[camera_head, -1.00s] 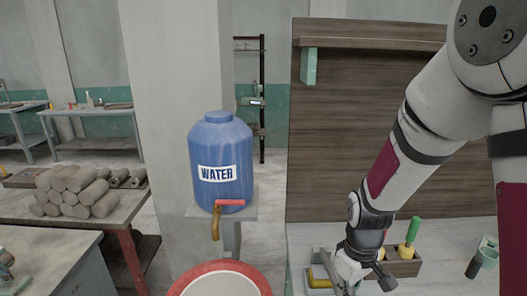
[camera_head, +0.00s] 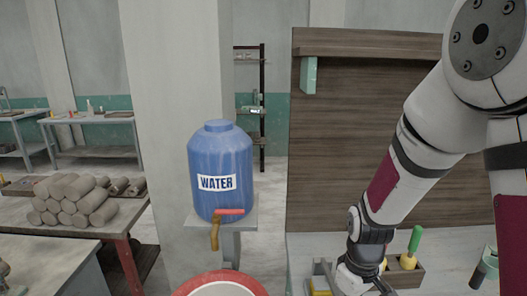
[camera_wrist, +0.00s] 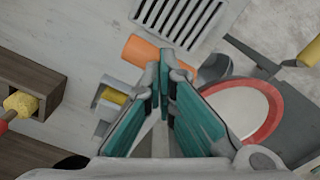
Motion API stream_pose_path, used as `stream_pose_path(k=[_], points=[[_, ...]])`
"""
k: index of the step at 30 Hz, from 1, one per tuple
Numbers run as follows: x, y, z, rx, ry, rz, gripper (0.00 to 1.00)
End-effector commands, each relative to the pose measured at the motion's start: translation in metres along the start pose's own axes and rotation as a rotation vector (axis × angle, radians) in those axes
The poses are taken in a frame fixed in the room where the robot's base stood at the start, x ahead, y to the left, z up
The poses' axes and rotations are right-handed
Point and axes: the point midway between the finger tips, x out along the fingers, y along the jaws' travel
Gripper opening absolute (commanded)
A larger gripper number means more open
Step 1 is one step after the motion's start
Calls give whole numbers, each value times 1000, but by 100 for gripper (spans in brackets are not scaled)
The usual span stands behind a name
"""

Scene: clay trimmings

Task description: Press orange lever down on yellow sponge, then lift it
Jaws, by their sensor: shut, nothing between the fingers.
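An orange lever (camera_wrist: 147,52) shows in the wrist view just ahead of my gripper (camera_wrist: 166,62). My gripper's teal fingers are shut and empty, with their tips right beside the lever's end; I cannot tell whether they touch it. A yellow sponge (camera_wrist: 117,96) sits in a grey holder left of the fingers, partly covered by it. In the head view a yellow piece (camera_head: 320,286) shows beside a grey frame at the bottom edge. My gripper's tips are hidden or cut off there, and the orange lever is not visible.
A red-rimmed white basin (camera_wrist: 274,112) lies right of the fingers. A wooden box (camera_head: 405,278) with a green-handled tool (camera_head: 415,238) stands right of my wrist. A blue water tank (camera_head: 221,170) stands on a shelf. A dark cylinder (camera_head: 478,276) stands at far right.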

Motion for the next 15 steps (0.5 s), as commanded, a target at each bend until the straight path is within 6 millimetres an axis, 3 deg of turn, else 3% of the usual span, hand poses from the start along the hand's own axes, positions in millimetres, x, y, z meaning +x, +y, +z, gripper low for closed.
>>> stream_pose_path(k=[15], points=[[-43,-1,1,-1,2,1,0]])
